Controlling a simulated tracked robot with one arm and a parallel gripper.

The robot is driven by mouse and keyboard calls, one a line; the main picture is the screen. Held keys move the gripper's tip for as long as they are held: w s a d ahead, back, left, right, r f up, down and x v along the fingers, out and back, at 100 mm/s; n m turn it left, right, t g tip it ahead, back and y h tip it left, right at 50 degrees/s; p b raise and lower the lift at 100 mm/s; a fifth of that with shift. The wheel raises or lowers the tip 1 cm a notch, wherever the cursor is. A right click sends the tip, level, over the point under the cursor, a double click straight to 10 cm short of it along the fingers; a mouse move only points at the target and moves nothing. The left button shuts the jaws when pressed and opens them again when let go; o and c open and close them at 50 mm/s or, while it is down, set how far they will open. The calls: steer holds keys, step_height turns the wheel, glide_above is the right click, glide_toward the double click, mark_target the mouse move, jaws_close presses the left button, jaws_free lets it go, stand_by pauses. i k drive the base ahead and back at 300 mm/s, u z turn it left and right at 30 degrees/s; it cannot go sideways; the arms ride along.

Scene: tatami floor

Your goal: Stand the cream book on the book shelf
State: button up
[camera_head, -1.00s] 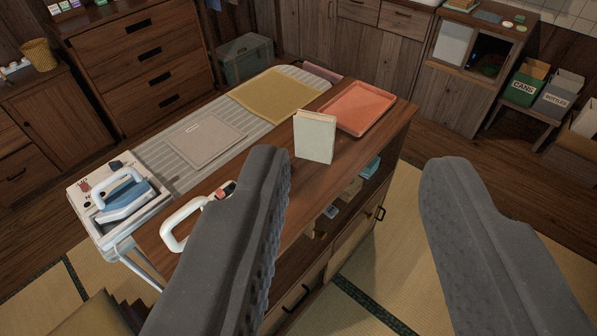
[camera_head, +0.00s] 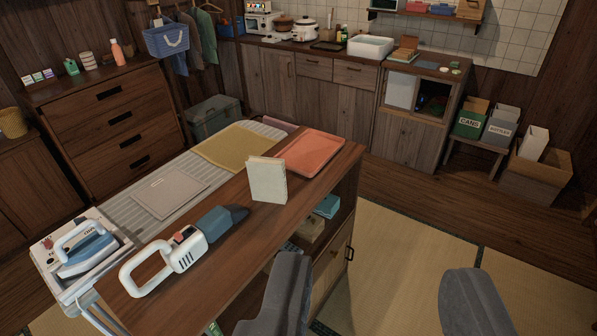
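The cream book (camera_head: 267,180) stands upright on the wooden counter top (camera_head: 222,262), beside the orange tray. My gripper (camera_head: 378,290) is open and empty, its two dark fingers wide apart at the bottom of the view. The gripper is in front of the counter, nearer to me and to the right of the book, not touching it. The counter has open shelves in its front side with a few boxes and a teal item (camera_head: 328,206). I cannot tell which piece is the book shelf.
On the counter are a handheld vacuum (camera_head: 180,250) and an orange tray (camera_head: 309,153). An ironing board (camera_head: 140,196) with an iron (camera_head: 85,250) adjoins it. Bins (camera_head: 500,128) stand at the right. The tatami floor (camera_head: 405,250) right of the counter is clear.

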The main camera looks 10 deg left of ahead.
mark_target(226, 313)
steer(key=z, duration=0.35)
steer(key=i, duration=1.75)
steer(key=u, duration=0.75)
